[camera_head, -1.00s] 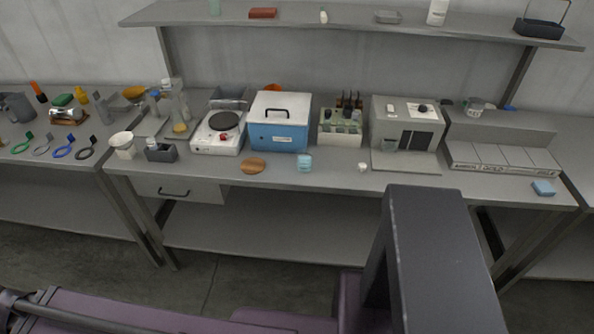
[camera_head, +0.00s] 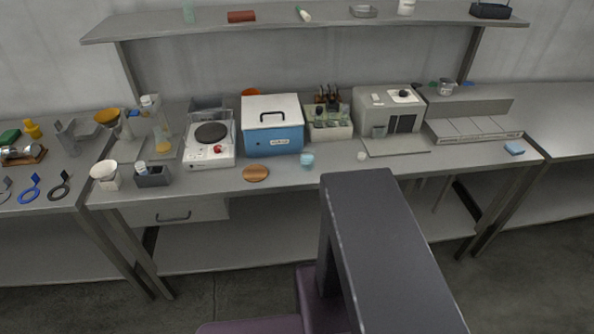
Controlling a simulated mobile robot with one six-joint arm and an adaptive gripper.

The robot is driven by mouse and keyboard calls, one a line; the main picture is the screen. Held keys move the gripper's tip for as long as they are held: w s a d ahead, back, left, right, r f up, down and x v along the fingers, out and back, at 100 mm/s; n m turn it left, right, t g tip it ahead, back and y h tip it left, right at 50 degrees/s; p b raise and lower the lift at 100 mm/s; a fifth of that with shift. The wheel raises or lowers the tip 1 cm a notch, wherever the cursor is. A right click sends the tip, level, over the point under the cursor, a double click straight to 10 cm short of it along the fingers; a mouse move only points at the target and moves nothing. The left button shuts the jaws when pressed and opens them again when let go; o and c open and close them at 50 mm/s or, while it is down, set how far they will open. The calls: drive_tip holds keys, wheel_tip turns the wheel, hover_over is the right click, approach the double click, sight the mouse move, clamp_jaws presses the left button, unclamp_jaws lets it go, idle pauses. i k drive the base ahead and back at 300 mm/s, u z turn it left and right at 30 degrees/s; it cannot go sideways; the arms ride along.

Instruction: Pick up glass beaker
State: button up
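A small pale-blue glass vessel (camera_head: 307,161), beaker-like, stands upright near the bench's front edge, right of a round wooden disc. A second clear beaker-like vessel (camera_head: 446,87) stands on the raised ledge at the bench's right. A third small clear vessel (camera_head: 379,131) stands at the front of a grey machine. They are too small to tell which is the glass beaker. My gripper is not in view. A dark grey link of mine fills the lower middle, in front of the bench and apart from these vessels.
The grey bench (camera_head: 335,175) carries a hotplate (camera_head: 208,157), a blue box (camera_head: 273,138), a bottle rack (camera_head: 329,131), the grey machine (camera_head: 372,108) and the wooden disc (camera_head: 256,173). A shelf (camera_head: 330,22) hangs above. The front strip around the pale-blue vessel is mostly clear.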

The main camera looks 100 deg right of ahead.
sight(307, 155)
drive_tip(key=i, duration=0.95)
drive_tip(key=z, duration=4.45)
drive_tip(key=i, duration=0.1)
drive_tip(key=u, duration=1.35)
